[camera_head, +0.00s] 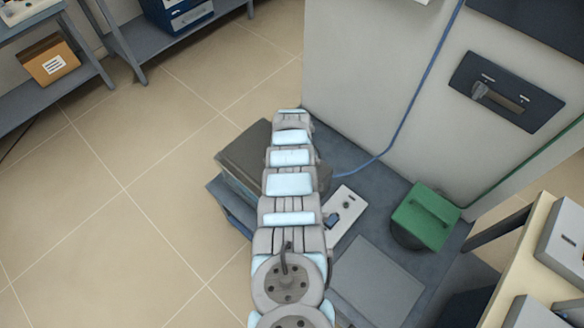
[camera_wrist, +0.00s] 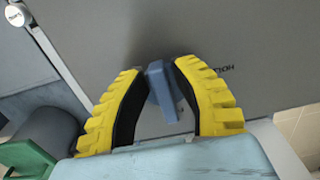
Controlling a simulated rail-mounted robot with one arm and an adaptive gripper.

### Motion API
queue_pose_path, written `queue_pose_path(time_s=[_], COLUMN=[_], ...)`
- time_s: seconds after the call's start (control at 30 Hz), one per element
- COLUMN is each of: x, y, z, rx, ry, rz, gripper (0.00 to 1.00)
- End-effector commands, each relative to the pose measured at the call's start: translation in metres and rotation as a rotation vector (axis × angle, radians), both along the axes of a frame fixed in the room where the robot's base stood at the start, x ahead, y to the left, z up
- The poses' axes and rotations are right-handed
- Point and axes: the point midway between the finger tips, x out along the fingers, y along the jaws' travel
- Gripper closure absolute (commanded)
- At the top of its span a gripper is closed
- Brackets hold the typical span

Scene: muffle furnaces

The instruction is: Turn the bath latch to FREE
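The latch is a small blue bar handle (camera_wrist: 164,91) on a flat grey face in the wrist view, standing tilted slightly. My gripper (camera_wrist: 158,68) has its two yellow, dark-lined fingers on either side of the handle. The fingers are apart, with narrow gaps to the handle; firm contact does not show. Dark lettering (camera_wrist: 226,70) on the grey face beside the right finger is partly covered and hard to read. In the head view the grey box (camera_head: 243,152), seemingly the bath, stands beyond my arm, which hides the latch and gripper there.
A green-topped dark object (camera_head: 428,215) and a white plate with a small switch (camera_head: 345,212) are on the dark bench to the right. A blue cable (camera_head: 418,88) runs down the pale cabinet (camera_head: 365,60). The tiled floor on the left is clear.

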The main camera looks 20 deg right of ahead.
Motion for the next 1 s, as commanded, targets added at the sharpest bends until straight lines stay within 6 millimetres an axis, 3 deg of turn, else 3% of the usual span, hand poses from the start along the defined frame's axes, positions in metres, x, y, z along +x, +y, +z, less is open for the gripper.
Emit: queue_pose_path(time_s=[0.47,1.0], x=[0.000,0.001], y=[-0.001,0.000], z=[0.003,0.036], rx=[-0.002,-0.001], ry=[0.000,0.000], rz=[0.001,-0.001], gripper=[0.58,0.58])
